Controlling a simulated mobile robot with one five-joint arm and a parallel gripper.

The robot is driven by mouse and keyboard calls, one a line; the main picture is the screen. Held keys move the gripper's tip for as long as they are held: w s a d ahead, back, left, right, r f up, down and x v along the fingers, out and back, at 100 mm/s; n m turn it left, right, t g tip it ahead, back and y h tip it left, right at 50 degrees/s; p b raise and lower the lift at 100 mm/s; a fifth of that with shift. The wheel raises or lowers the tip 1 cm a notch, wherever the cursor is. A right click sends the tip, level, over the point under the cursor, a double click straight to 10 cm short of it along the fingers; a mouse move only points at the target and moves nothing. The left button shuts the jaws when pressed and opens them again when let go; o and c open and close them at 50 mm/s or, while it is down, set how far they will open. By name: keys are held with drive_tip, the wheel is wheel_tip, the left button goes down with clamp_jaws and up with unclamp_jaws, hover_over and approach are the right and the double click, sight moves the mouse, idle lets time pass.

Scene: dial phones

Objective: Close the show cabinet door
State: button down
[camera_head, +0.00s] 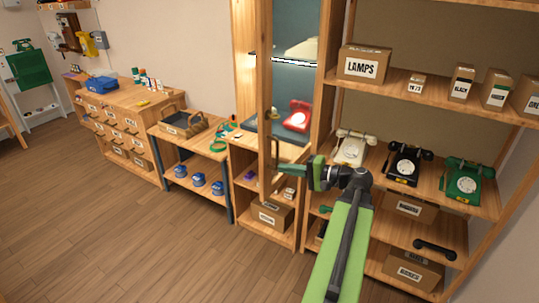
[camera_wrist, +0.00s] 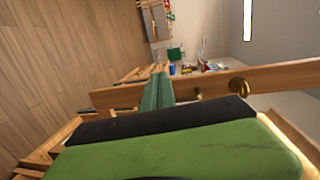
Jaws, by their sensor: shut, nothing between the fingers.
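The show cabinet (camera_head: 326,75) stands in the middle of the head view, with a red dial phone (camera_head: 297,116) on its lit shelf. Its wood-framed door (camera_head: 264,90) stands open, swung out toward me and seen nearly edge-on. My gripper (camera_head: 279,169) is shut and empty, beside the lower part of the door frame. In the wrist view the door frame (camera_wrist: 215,84) crosses the picture, with a brass knob (camera_wrist: 238,87) on it. My green fingers (camera_wrist: 158,92) lie close against the frame; I cannot tell whether they touch it.
An open shelf at right holds a cream phone (camera_head: 355,148), a black phone (camera_head: 407,163), a green phone (camera_head: 464,183) and a box marked LAMPS (camera_head: 365,65). A low table with a basket (camera_head: 183,124) and a drawer bench (camera_head: 125,105) stand left. The wooden floor (camera_head: 110,235) is clear.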

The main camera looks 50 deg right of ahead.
drive_tip(key=m+t+h, duration=0.2)
approach(264, 146)
drive_tip(key=shift+n, duration=0.3)
drive_tip(key=w, duration=0.4)
drive_tip(key=w+a, duration=0.1)
drive_tip(key=w, duration=0.1)
drive_tip(key=shift+w+a, duration=0.1)
drive_tip(key=shift+w, duration=0.15)
